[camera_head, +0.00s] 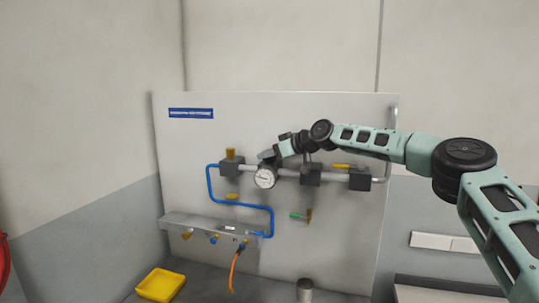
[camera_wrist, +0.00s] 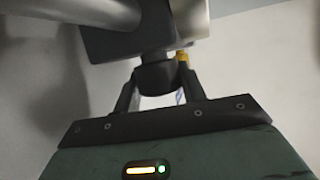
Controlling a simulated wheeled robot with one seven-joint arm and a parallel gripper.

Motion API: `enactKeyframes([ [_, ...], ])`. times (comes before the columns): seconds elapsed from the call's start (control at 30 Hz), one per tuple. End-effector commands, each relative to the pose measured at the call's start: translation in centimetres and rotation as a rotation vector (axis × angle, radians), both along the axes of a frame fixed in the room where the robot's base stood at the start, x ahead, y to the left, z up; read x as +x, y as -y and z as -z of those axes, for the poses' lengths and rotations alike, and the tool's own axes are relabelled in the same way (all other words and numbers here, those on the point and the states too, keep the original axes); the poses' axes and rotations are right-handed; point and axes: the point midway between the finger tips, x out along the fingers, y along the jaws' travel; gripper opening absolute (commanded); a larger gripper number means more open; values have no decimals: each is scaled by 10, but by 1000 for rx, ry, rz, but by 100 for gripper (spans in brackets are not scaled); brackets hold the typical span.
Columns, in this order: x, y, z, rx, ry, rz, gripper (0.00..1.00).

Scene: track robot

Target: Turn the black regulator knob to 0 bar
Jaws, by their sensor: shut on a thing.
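The black regulator knob (camera_wrist: 157,76) is in the wrist view, a short round piece on the face of a dark block. My gripper (camera_wrist: 158,84) is shut on it, with one finger on each side. In the head view my gripper (camera_head: 270,154) is at the regulator on the panel, just above the round white pressure gauge (camera_head: 265,177). The knob itself is hidden there behind the gripper. The gauge's needle is too small to read.
A grey pipe with dark valve blocks (camera_head: 311,175) runs across the white panel (camera_head: 335,120). A blue hose (camera_head: 240,204) loops below. A yellow tray (camera_head: 160,285) and a grey cylinder (camera_head: 304,290) stand on the bench. My arm spans the right side.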

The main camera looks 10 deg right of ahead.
Motion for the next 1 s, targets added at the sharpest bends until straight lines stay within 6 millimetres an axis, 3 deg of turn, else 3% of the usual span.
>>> enactKeyframes([
  [0.37, 0, 1, 3, -4, -4, -3, 18],
  [0.4, 0, 1, 3, -4, -4, -3, 52],
  [0.47, 0, 0, 3, -3, -4, -3, 63],
  [0.77, -1, 1, 1, -2, -1, -2, 63],
  [1.0, -20, 21, -5, -4, 2, -1, 63],
])
